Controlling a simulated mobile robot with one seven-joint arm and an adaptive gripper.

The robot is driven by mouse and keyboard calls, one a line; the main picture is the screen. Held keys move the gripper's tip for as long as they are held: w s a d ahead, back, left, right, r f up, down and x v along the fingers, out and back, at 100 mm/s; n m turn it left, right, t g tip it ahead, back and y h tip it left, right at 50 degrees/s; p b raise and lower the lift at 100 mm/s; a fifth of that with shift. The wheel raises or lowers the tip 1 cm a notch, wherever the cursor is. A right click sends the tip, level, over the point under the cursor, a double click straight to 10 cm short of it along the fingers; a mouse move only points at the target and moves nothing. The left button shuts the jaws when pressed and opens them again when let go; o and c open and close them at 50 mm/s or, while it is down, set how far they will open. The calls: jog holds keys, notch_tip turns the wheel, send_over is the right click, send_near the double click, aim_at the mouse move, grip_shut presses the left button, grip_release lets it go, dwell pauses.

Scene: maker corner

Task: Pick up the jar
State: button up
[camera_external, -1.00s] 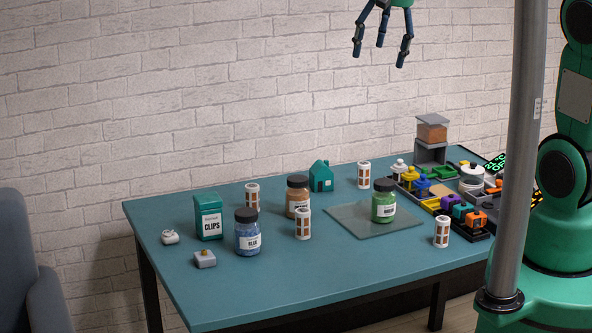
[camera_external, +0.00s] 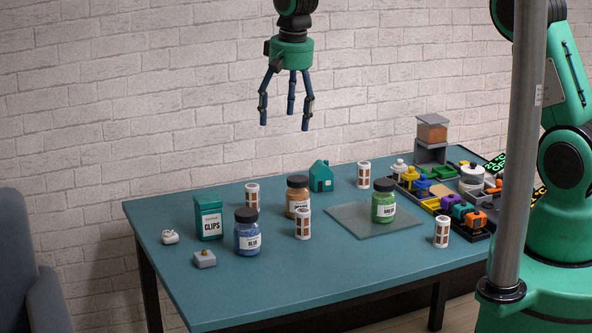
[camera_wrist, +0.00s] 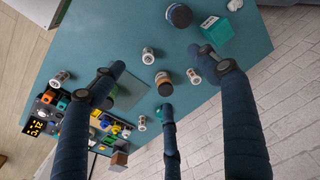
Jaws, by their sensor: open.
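Three dark-lidded jars stand upright on the table. The blue jar (camera_external: 248,238) is at the front left. The brown-orange jar (camera_external: 297,200) is near the middle, partly behind a small white-and-brown canister. The green jar (camera_external: 383,207) stands on a clear plate at the right. My three-fingered gripper (camera_external: 285,122) is open and empty, high above the table, fingers pointing down. In the wrist view, the brown-orange jar (camera_wrist: 164,84) shows between the spread fingers, and the blue jar (camera_wrist: 179,15) is at the top. A finger mostly hides the green jar there.
The table (camera_external: 220,305) also holds a CLIPS box (camera_external: 208,219), several canisters (camera_external: 441,231), a green house (camera_external: 321,177) and small grey items at the left. A crowded tray (camera_external: 478,231) and a hopper (camera_external: 432,145) are at the right. The front middle is clear.

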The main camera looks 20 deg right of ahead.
jog(key=g+p, duration=0.1)
send_over(245, 212)
notch_tip(245, 212, down, 17)
jog(key=shift+w+f, duration=0.1)
jog(key=shift+w, duration=0.05)
jog(key=shift+f, duration=4.3)
jog(key=shift+d+f, duration=0.1)
jog(key=shift+f, duration=2.5)
jog(key=c, duration=1.6)
jog(key=shift+o, duration=0.2)
jog(key=shift+r, duration=0.25)
